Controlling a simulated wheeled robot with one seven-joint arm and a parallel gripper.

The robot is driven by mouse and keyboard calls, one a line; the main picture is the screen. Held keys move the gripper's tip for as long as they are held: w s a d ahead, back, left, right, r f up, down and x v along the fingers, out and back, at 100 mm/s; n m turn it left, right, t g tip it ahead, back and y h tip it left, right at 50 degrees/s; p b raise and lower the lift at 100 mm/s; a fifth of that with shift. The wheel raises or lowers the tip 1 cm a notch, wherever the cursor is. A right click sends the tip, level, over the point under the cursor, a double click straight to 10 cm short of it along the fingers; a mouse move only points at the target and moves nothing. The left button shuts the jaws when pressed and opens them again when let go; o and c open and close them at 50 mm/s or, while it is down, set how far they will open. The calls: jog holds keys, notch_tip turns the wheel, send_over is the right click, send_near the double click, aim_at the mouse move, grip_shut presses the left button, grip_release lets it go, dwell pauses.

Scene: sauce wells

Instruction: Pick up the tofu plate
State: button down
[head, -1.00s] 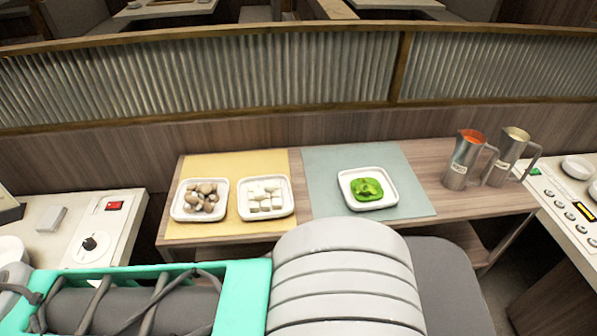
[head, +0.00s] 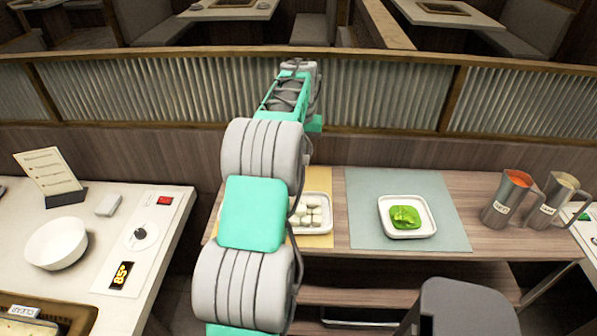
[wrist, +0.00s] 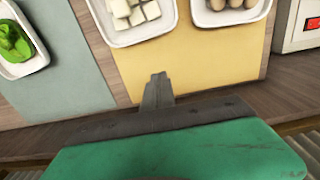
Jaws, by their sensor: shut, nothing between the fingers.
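The tofu plate (head: 327,224) is a white square dish with white tofu cubes. It lies on a yellow mat (head: 322,180), and my arm covers its left part in the head view. In the wrist view the tofu plate (wrist: 148,35) is at the top, cut off by the picture's edge. My gripper (wrist: 158,78) is shut and empty in the wrist view. Its tips appear over the yellow mat, just below the plate's rim in the picture. I cannot tell its height. The gripper is not discernible in the head view.
A plate of green leaves (head: 407,229) is on a grey-green mat (head: 365,185). A mushroom plate (wrist: 232,19) is beside the tofu, hidden in the head view. Two metal jugs (head: 508,200) stand at the right. A corrugated partition (head: 390,95) rises behind the table.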

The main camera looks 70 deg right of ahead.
notch_tip(320, 180, down, 9)
jog(key=shift+w+a+r+p, duration=0.1)
jog(key=shift+r+p, duration=0.05)
jog(key=shift+p, duration=0.7)
jog(key=a, duration=0.1)
jog(key=a+p, duration=0.1)
jog(key=a, duration=0.1)
jog(key=shift+s+a, duration=0.25)
jog(key=shift+s, duration=0.15)
jog(key=shift+a+f, duration=0.15)
jog(key=shift+f, duration=0.05)
